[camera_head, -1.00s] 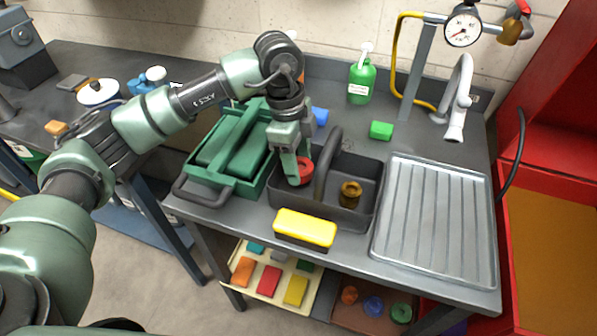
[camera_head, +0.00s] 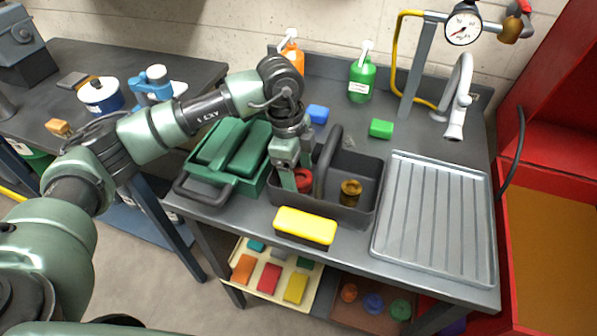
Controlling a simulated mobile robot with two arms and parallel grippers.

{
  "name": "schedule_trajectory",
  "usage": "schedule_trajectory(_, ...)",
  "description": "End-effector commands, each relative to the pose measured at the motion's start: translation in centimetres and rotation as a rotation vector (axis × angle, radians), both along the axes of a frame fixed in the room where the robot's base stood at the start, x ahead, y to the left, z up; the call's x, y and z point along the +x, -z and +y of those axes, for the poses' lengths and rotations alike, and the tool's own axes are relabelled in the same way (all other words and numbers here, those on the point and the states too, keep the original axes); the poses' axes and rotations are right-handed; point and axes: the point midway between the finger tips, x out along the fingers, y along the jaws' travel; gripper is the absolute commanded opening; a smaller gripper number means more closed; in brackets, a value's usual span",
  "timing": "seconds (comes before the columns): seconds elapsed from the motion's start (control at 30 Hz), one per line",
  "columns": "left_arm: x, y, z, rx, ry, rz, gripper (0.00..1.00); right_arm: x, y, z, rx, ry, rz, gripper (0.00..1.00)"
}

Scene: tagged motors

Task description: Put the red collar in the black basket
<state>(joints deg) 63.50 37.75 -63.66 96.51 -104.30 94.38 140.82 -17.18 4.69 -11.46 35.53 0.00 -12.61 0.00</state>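The red collar (camera_head: 304,182) is inside the left compartment of the black basket (camera_head: 366,204), low between its walls. My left gripper (camera_head: 294,177) reaches down into that compartment from above, with its fingers at the collar. One finger is in front of the collar's left side and hides part of it. The gripper appears shut on the collar. Whether the collar touches the basket floor is hard to tell. My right gripper is not in view.
The basket's upright handle (camera_head: 325,162) stands just right of my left gripper. A brass-coloured part (camera_head: 350,192) is in the right compartment. A green toolbox (camera_head: 218,178) is close on the left, a yellow-topped sponge (camera_head: 305,226) in front, and a ribbed metal tray (camera_head: 433,218) on the right.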

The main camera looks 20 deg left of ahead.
Motion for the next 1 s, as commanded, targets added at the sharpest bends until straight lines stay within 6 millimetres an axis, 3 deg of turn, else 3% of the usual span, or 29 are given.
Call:
schedule_trajectory(0.23, 0.1, -1.6, 0.1, -0.002, 0.0, -0.003, 0.74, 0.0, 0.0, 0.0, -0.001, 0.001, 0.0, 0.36)
schedule_trajectory(0.7, 0.1, -10.7, 1.5, -0.001, -0.001, -0.004, 0.74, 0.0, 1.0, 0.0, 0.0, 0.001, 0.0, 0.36)
schedule_trajectory(1.0, 0.1, -12.2, 1.8, 0.0, 0.0, 0.0, 0.74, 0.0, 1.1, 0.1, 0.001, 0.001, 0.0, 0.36)
